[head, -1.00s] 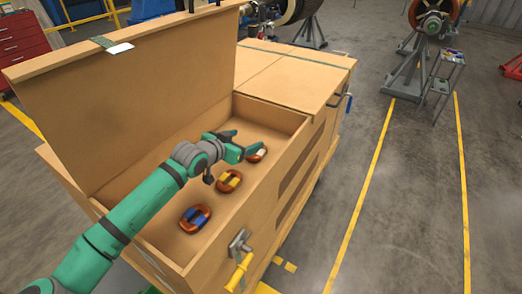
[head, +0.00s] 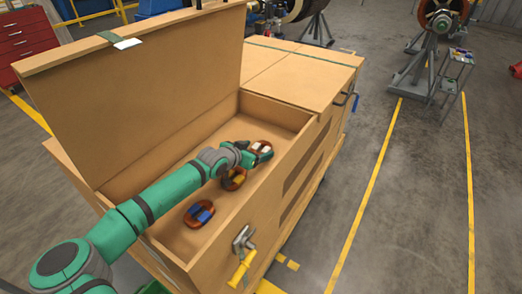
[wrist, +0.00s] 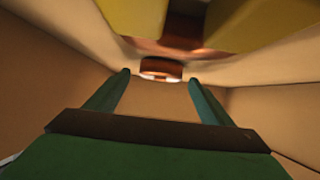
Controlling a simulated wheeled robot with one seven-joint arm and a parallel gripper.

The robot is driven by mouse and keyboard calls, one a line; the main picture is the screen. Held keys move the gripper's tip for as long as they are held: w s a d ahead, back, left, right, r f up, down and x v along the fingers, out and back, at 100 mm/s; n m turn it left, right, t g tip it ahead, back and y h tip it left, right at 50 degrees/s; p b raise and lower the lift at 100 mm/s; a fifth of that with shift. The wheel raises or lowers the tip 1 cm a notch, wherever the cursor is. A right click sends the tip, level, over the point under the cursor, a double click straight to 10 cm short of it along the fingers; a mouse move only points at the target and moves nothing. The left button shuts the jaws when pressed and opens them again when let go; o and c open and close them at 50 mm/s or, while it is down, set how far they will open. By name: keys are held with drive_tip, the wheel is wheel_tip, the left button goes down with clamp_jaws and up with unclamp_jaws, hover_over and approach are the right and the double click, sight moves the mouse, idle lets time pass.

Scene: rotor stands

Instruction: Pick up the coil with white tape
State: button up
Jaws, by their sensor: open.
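The coil with white tape (head: 266,148) is a copper-orange ring on the floor of the open wooden crate, farthest back of the coils. My gripper (head: 251,157) is low in the crate, right beside that coil and partly covering it.
A coil with yellow tape (head: 234,181) lies just in front, partly under my wrist; large yellow patches fill the top of the wrist view. A coil with blue tape (head: 192,216) lies nearer. The crate's walls (head: 286,157) and raised lid (head: 150,88) bound the space.

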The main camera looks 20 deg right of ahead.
drive_tip(key=shift+x, duration=0.9)
drive_tip(key=c, duration=1.5)
drive_tip(key=shift+o, duration=0.2)
